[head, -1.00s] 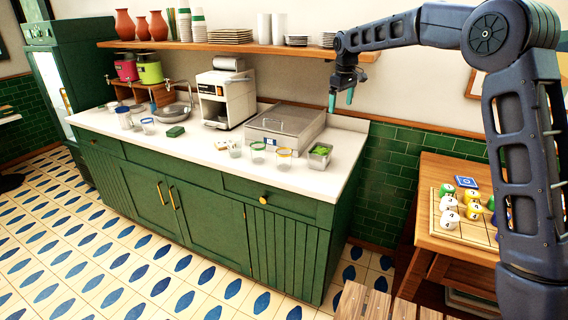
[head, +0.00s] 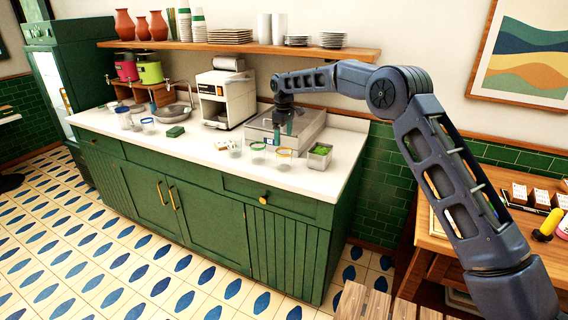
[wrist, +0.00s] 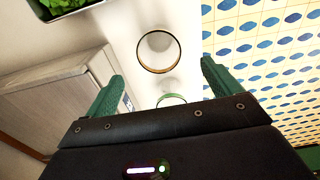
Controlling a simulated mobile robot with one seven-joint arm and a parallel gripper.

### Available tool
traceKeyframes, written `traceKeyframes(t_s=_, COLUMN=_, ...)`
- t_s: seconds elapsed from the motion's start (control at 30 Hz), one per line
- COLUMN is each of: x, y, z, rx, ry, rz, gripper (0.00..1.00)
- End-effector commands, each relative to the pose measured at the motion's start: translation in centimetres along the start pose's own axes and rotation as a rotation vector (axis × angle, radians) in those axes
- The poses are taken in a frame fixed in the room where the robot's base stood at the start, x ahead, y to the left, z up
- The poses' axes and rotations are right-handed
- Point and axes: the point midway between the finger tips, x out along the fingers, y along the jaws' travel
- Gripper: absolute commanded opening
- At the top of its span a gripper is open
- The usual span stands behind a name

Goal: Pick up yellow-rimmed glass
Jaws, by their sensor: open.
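The yellow-rimmed glass (head: 284,160) stands upright on the white counter near its front edge. In the wrist view its amber-looking rim (wrist: 158,51) is seen from above, ahead of and between the finger lines. My gripper (head: 283,134) points down in front of the metal-lidded box, above and behind the glass in the head view. Its green fingers are spread and empty, and they also show in the wrist view (wrist: 161,73). A green-rimmed glass (head: 258,155) stands just left of the yellow-rimmed one; part of its rim (wrist: 171,99) shows above the gripper body in the wrist view.
A container of green leaves (head: 320,156) stands right of the glass. The metal box (head: 310,124) is behind it. Small clear containers (head: 234,150) stand to the left, with a green sponge (head: 175,131) beyond. The shelf (head: 345,52) hangs above the counter.

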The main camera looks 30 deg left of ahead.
Motion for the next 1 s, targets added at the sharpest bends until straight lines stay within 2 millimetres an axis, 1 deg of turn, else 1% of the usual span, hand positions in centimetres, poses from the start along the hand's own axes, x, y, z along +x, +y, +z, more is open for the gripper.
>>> traceKeyframes(t_s=0.03, x=0.9, y=-0.1, z=0.1, rx=0.0, ry=-0.003, rz=-0.002, gripper=0.9)
traceKeyframes(t_s=0.13, x=2.3, y=0.0, z=0.1, rx=0.0, ry=-0.003, rz=-0.002, gripper=0.9)
traceKeyframes(t_s=0.2, x=3.0, y=0.0, z=0.1, rx=0.001, ry=-0.002, rz=-0.001, gripper=0.9)
traceKeyframes(t_s=0.37, x=3.9, y=0.0, z=0.1, rx=0.001, ry=-0.001, rz=-0.001, gripper=0.9)
traceKeyframes(t_s=0.47, x=4.8, y=0.1, z=0.1, rx=0.001, ry=-0.002, rz=-0.002, gripper=0.9)
traceKeyframes(t_s=0.7, x=8.0, y=0.1, z=0.2, rx=0.001, ry=-0.002, rz=-0.001, gripper=0.9)
traceKeyframes(t_s=0.8, x=8.6, y=0.1, z=0.2, rx=0.001, ry=-0.002, rz=-0.001, gripper=0.9)
traceKeyframes(t_s=1.0, x=8.6, y=0.1, z=0.1, rx=0.001, ry=-0.001, rz=0.0, gripper=0.9)
